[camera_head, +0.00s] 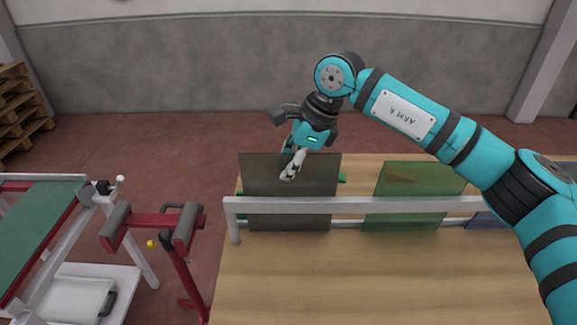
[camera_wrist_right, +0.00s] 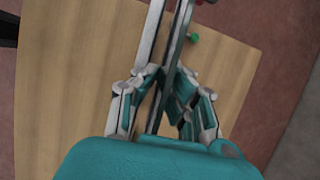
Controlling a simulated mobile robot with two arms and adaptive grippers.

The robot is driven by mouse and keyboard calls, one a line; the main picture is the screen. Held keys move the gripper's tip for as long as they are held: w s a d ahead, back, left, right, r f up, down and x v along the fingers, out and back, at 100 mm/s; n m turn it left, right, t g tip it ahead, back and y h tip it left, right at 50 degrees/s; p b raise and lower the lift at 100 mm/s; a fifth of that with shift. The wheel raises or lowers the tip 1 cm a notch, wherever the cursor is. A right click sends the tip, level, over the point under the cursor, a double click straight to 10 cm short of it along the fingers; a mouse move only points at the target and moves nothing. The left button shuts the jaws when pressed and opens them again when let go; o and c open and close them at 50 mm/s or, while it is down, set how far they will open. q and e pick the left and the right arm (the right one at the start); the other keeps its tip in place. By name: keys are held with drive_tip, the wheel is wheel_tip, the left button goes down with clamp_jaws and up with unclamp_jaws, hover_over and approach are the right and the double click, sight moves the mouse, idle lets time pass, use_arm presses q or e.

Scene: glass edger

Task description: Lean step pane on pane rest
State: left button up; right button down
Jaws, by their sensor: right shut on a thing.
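A dark grey see-through pane (camera_head: 262,175) stands nearly upright at the left end of the white-railed pane rest (camera_head: 350,205). My right gripper (camera_head: 291,166) is shut on its top edge. In the right wrist view the dark pane (camera_wrist_right: 172,70) shows edge-on between the fingers, with a white rail (camera_wrist_right: 152,35) close beside it. Whether the pane touches the rail or bears on the table is hard to tell. A green pane (camera_head: 415,190) leans at the rail to the right. My left gripper is not in view.
The wooden table (camera_head: 350,285) is clear in front of the rail. A blue pane (camera_head: 488,220) is partly hidden behind my right arm. A red roller stand (camera_head: 150,233) and a green-topped conveyor (camera_head: 35,225) stand at left. Pallets (camera_head: 15,115) are stacked far left.

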drive_tip(key=shift+f, duration=0.2)
drive_tip(key=c, duration=1.4)
unclamp_jaws()
drive_tip(key=shift+f, duration=0.1)
drive_tip(key=shift+d+r, duration=0.15)
drive_tip(key=shift+r, duration=0.2)
drive_tip(key=v, duration=0.2)
drive_tip(key=shift+d+r, duration=0.1)
drive_tip(key=shift+r, duration=0.3)
drive_tip(key=d, duration=0.4)
drive_tip(key=s+d, duration=0.1)
drive_tip(key=d, duration=0.7)
drive_tip(key=shift+s+f, duration=0.2)
drive_tip(key=shift+s, duration=0.1)
drive_tip(key=shift+a, duration=0.1)
